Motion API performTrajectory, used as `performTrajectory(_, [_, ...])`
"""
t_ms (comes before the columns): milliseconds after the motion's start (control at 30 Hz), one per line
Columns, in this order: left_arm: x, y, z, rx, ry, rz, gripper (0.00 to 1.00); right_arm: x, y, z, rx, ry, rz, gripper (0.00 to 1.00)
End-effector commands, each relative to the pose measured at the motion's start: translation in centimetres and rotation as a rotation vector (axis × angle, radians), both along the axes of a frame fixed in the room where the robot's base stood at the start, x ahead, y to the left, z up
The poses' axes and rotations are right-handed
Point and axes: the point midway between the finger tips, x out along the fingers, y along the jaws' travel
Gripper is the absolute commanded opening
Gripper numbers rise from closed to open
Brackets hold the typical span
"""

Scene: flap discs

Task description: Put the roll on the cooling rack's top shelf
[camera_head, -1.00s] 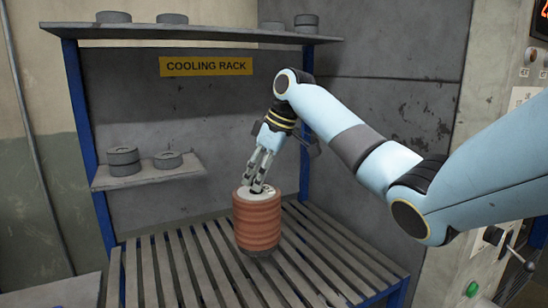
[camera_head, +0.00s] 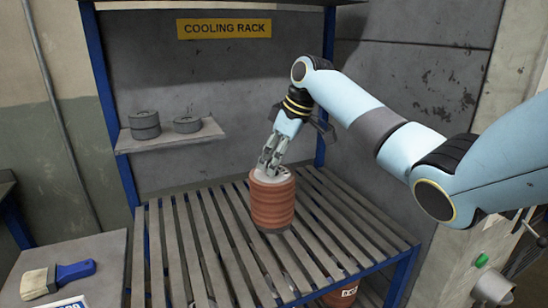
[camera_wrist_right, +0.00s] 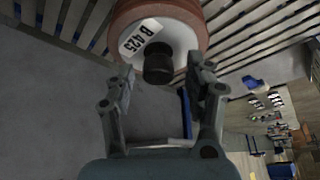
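The roll (camera_head: 272,205) is a reddish-brown ribbed cylinder with a pale top. It is upright and appears to stand on the slatted top shelf (camera_head: 205,240) of the cooling rack. In the right wrist view, the roll (camera_wrist_right: 128,20) shows a white end face with a printed label and a dark central knob. My right gripper (camera_head: 266,166) comes down over the roll's top. In the wrist view its fingers (camera_wrist_right: 158,88) are apart on either side of the knob, with a visible gap at each side. My left gripper is not in view.
Another reddish roll (camera_head: 343,293) with a white label is below the slats. Grey discs (camera_head: 145,124) sit on a small side shelf (camera_head: 170,138) at the back left. A table with a blue-handled brush (camera_head: 60,277) stands front left. The slats around the roll are clear.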

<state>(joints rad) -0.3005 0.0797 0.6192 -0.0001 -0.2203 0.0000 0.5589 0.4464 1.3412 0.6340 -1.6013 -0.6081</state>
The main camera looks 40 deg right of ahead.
Motion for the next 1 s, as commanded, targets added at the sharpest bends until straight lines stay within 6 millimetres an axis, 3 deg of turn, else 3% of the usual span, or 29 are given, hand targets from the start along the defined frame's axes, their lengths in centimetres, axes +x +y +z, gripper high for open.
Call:
performTrajectory(333, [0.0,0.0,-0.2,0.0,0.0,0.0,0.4,-0.2,-0.3,0.8,-0.001,-0.003,-0.001,0.54])
performTrajectory(800, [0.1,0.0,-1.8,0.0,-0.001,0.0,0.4,-3.3,-2.1,9.5,-0.001,-0.003,-0.001,0.54])
performTrajectory(1000, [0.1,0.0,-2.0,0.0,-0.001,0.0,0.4,-3.8,-2.4,11.0,0.0,-0.001,0.0,0.54])
